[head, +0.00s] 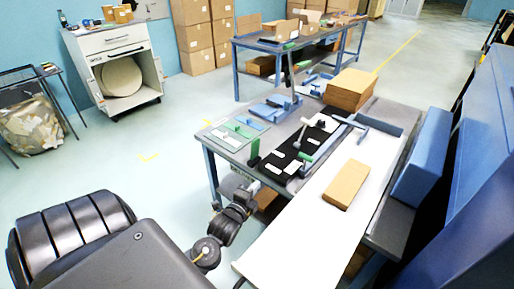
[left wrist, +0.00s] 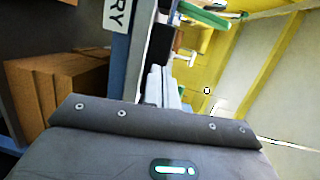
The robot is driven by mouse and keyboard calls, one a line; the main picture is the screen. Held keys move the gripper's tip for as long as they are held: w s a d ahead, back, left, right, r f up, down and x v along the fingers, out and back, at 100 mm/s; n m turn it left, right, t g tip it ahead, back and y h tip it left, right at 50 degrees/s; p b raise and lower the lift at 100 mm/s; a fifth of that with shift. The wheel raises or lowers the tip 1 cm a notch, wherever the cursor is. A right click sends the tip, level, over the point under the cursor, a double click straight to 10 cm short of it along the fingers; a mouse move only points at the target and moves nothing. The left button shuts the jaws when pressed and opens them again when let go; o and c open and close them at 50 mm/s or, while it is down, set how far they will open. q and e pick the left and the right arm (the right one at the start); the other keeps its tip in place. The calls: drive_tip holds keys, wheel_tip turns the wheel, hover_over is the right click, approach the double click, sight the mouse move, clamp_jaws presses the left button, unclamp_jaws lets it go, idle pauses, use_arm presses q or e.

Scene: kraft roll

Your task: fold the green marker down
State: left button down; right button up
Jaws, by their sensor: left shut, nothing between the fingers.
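A green upright piece (head: 253,147), which looks like the marker, stands at the table's near left edge. A smaller green piece (head: 306,157) sits farther right, by the black strip. I cannot tell for certain which is the marker. My left gripper (head: 238,186) is low beside the table's left edge, just below the green upright and apart from it as far as I see. It is shut and empty. In the left wrist view, a long green piece (left wrist: 202,16) shows at the top, beyond the grey gripper body. My right gripper is not in view.
The workbench holds a long white sheet (head: 308,222), a brown block (head: 346,184), a black strip (head: 300,145) and a cardboard stack (head: 350,89). A blue upright panel (head: 422,158) borders the right. Open floor lies to the left.

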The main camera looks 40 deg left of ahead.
sight(255, 149)
use_arm(q)
wheel_tip(255, 149, up, 8)
drive_tip(key=m+t, duration=0.1)
drive_tip(key=shift+a+f+t, duration=0.15)
drive_tip(key=shift+f+t, duration=0.1)
drive_tip(key=shift+t, duration=0.05)
drive_tip(key=w+a+p, duration=0.1)
drive_tip(key=w+a, duration=0.1)
drive_tip(key=w, duration=0.1)
drive_tip(key=w+a, duration=0.1)
drive_tip(key=w, duration=0.2)
drive_tip(key=w+a+p, duration=0.1)
drive_tip(key=w+a, duration=0.1)
drive_tip(key=w, duration=0.1)
drive_tip(key=shift+w+a+r+p, duration=0.2)
drive_tip(key=shift+a+r+p, duration=0.1)
drive_tip(key=shift+a, duration=0.5)
drive_tip(key=shift+r, duration=0.1)
